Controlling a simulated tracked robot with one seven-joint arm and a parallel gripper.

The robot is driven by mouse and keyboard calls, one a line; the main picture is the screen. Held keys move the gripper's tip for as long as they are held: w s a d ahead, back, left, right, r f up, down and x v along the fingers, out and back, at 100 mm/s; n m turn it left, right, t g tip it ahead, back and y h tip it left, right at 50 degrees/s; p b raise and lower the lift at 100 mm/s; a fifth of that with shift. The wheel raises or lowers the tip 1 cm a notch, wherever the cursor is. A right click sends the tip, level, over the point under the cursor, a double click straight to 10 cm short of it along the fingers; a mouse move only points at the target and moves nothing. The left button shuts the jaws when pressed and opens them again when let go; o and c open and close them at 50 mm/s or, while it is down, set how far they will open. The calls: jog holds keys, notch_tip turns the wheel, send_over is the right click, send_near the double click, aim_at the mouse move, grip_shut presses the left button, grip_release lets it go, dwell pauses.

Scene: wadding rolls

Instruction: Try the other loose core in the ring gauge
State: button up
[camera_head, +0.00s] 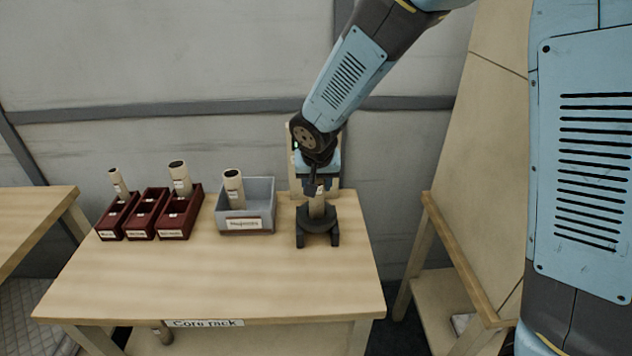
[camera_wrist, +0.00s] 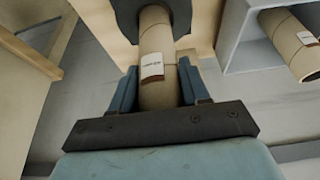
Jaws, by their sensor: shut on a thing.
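My gripper (camera_head: 317,188) is shut on a tan cardboard core (camera_head: 316,207), which it holds upright at the dark ring gauge (camera_head: 318,239). In the wrist view the core (camera_wrist: 157,42), with a white label, sits between the two fingers (camera_wrist: 158,88). Its far end meets the dark ring (camera_wrist: 181,12); I cannot tell how far it has gone into the ring. Another labelled core (camera_head: 233,186) leans in the grey bin (camera_head: 262,193), left of the gauge, and it also shows in the wrist view (camera_wrist: 290,45).
Left of the grey bin stand three dark red bins (camera_head: 150,221). The left one holds a thin core (camera_head: 118,184), the right one a thicker core (camera_head: 180,178); the middle one looks empty. The front of the table (camera_head: 230,282) is clear. A wooden board (camera_head: 480,150) stands at right.

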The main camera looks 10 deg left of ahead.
aim_at(317, 195)
jog(key=shift+f, duration=2)
dwell(2.4)
dwell(1.5)
jog(key=o, duration=1.1)
jog(key=v, duration=1.3)
jog(key=s+d+r+m, duration=0.1)
jog(key=d+r, duration=0.4)
jog(key=d, duration=0.6)
jog(key=s+d+r+m, duration=0.1)
jog(key=d+r, duration=0.3)
jog(key=d, duration=0.6)
jog(key=s+d+r+t+h, duration=0.1)
jog(key=s+d+r, duration=0.2)
jog(key=s+d, duration=0.8)
jog(key=shift+s+d+r, duration=0.25)
jog(key=shift+s+d, duration=0.15)
jog(key=shift+d, duration=0.6)
